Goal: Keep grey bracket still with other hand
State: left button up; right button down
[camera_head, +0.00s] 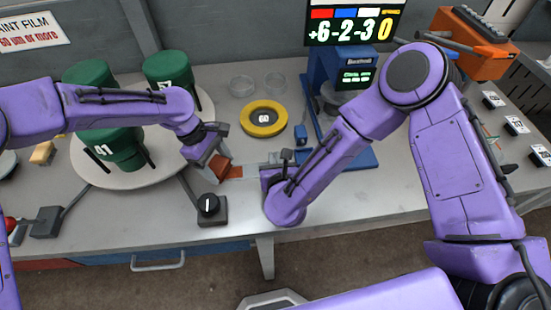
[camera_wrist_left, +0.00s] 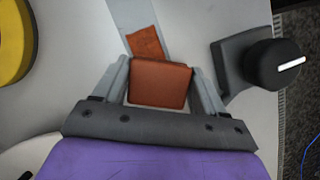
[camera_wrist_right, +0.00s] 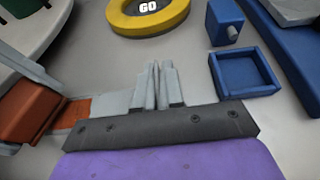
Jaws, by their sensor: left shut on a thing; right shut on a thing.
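The grey bracket (camera_head: 255,171) is a flat plate lying on the bench top, with a rust-brown patch (camera_head: 235,172) on it. In the left wrist view its grey end (camera_wrist_left: 128,15) lies beyond the patch. My left gripper (camera_head: 218,166) is shut on a brown block (camera_wrist_left: 160,82), which is over or on the bracket near the patch; I cannot tell whether they touch. My right gripper (camera_wrist_right: 158,85) has its fingers nearly together at the bracket's other end (camera_wrist_right: 110,104), shut on it. The fingers hide that end.
A black knob on a grey box (camera_head: 210,208) stands close in front of my left gripper. A yellow ring (camera_head: 264,118) lies behind the bracket. Green drums (camera_head: 112,150) stand on a round plate at left. A blue stand (camera_head: 350,155) and small blue tray (camera_wrist_right: 245,70) are at right.

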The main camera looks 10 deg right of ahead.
aim_at(243, 174)
pick_arm(q)
jog(key=shift+f, duration=0.65)
dwell(0.5)
jog(key=shift+s+d, duration=0.2)
jog(key=shift+d, duration=2.1)
jog(key=shift+w+a, duration=0.2)
jog(key=shift+a, duration=2.15)
jog(key=shift+s+d, duration=0.15)
jog(key=shift+d, duration=1.05)
jog(key=shift+s+d, duration=0.1)
jog(key=shift+d, duration=1.05)
